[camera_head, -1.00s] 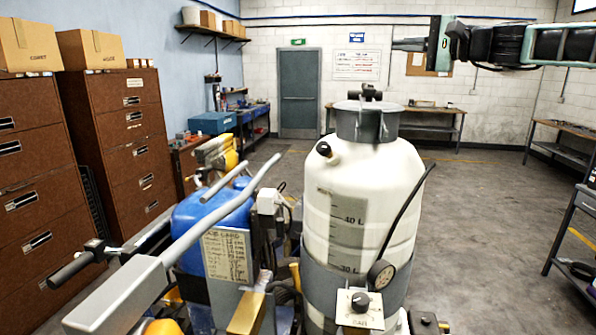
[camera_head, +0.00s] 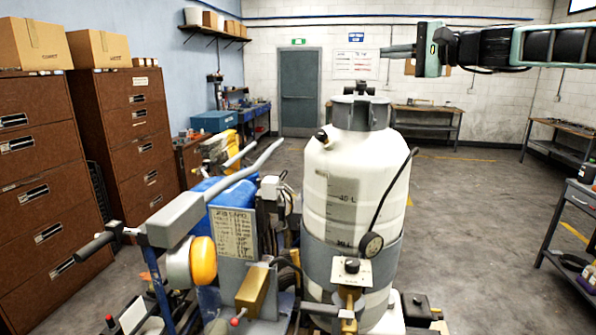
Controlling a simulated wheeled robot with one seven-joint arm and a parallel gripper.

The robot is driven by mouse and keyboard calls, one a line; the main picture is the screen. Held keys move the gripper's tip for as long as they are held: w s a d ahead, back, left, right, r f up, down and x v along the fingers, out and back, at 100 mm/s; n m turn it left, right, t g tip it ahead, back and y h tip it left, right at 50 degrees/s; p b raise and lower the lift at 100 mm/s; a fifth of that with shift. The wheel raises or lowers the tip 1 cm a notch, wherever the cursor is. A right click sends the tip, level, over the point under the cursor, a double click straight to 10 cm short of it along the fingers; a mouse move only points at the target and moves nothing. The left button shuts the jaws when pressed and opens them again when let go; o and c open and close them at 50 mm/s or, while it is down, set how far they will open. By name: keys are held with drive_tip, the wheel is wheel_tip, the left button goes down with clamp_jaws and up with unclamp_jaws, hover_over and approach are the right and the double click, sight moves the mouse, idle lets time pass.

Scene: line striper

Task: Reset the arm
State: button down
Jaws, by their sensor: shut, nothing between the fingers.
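My gripper (camera_head: 397,51) is at the upper right, raised in the air above and right of the white tank, its fingers pointing left. The fingers look closed together, with nothing held. My arm stretches in from the right edge, roughly level. My gripper is clear of all of these.
Brown drawer cabinets (camera_head: 136,140) with cardboard boxes line the left wall. A grey door (camera_head: 300,88) is at the back. Workbenches (camera_head: 426,111) stand along the back and right. A dark cart (camera_head: 575,215) is at the right edge. The floor (camera_head: 455,220) right of the striper is open.

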drive_tip(key=s+a+f+n+g+h+b, duration=0.2)
drive_tip(key=s+a+f+g+b, duration=0.1)
drive_tip(key=s+a+f, duration=0.55)
drive_tip(key=s+a+f+n+g+h+b, duration=0.1)
drive_tip(key=s+a+f+n+g+b, duration=0.3)
drive_tip(key=f, duration=0.7)
drive_tip(key=s+a+f+n+g+h+b, duration=0.1)
drive_tip(key=s+a+f+h, duration=0.1)
drive_tip(key=s+a+f, duration=0.65)
drive_tip(key=s+d+f+n+g+h+b, duration=0.2)
drive_tip(key=s+f+n+h+b, duration=0.25)
drive_tip(key=s+f, duration=0.85)
drive_tip(key=s+d+f+n+h+b, duration=0.3)
drive_tip(key=s+d+f+b, duration=0.3)
drive_tip(key=s+d+f, duration=0.6)
drive_tip(key=s+f+h, duration=0.1)
drive_tip(key=s, duration=0.1)
drive_tip(key=shift+s+f, duration=0.4)
